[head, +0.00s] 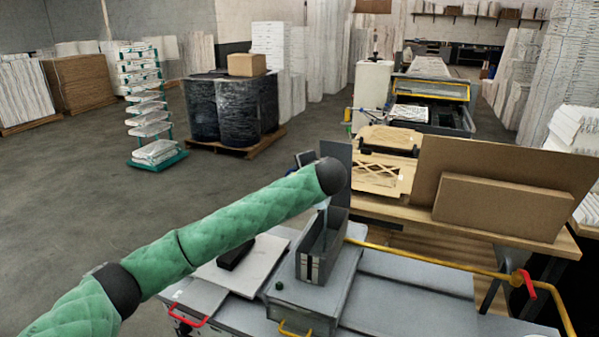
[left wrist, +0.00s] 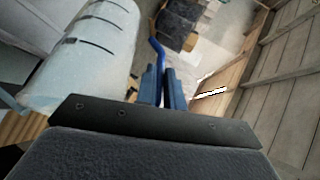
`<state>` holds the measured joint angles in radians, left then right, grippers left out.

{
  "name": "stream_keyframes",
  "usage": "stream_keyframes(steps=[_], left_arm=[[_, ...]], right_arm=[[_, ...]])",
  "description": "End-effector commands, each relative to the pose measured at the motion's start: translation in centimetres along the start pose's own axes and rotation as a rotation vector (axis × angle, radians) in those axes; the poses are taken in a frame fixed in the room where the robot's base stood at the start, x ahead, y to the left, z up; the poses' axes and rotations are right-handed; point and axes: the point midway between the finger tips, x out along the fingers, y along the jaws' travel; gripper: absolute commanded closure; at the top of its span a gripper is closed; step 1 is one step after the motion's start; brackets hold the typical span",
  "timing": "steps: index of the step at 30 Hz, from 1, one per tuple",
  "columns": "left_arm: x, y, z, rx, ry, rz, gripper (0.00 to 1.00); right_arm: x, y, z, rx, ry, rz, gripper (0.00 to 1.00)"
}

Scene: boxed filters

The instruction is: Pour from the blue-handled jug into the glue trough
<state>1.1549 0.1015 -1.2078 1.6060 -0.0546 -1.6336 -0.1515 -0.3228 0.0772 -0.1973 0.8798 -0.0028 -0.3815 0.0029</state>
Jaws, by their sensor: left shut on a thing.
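The jug (left wrist: 85,50) is a large pale, translucent cylinder with dark marks, tilted at upper left in the left wrist view. Its blue handle (left wrist: 157,46) runs down between the fingers of my left gripper (left wrist: 163,88), which is shut on it. In the head view my green left arm ends above the glue trough, and its dark wrist hides most of the gripper and jug. The glue trough (head: 308,266) is a grey open box on the machine top. A thin pale streak shows between my wrist and the trough; I cannot tell if it is liquid. My right gripper is not in view.
The grey machine top (head: 400,273) carries the trough and a pale plate with a black block (head: 236,252). A yellow pipe (head: 440,268) with a red lever runs to the right. A wooden bench with brown boards (head: 500,207) stands behind at right.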

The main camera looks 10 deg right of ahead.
Motion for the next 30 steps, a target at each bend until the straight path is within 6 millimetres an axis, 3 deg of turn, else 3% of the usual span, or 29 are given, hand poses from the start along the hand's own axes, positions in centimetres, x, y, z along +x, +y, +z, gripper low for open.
stream_keyframes(steps=[11,30], left_arm=[[-0.1,0.1,-0.1,0.006,0.001,-0.017,1.0],[-0.3,0.4,-0.1,0.017,0.001,-0.044,1.0]], right_arm=[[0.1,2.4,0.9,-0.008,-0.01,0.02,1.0],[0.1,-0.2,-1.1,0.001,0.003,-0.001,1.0]])
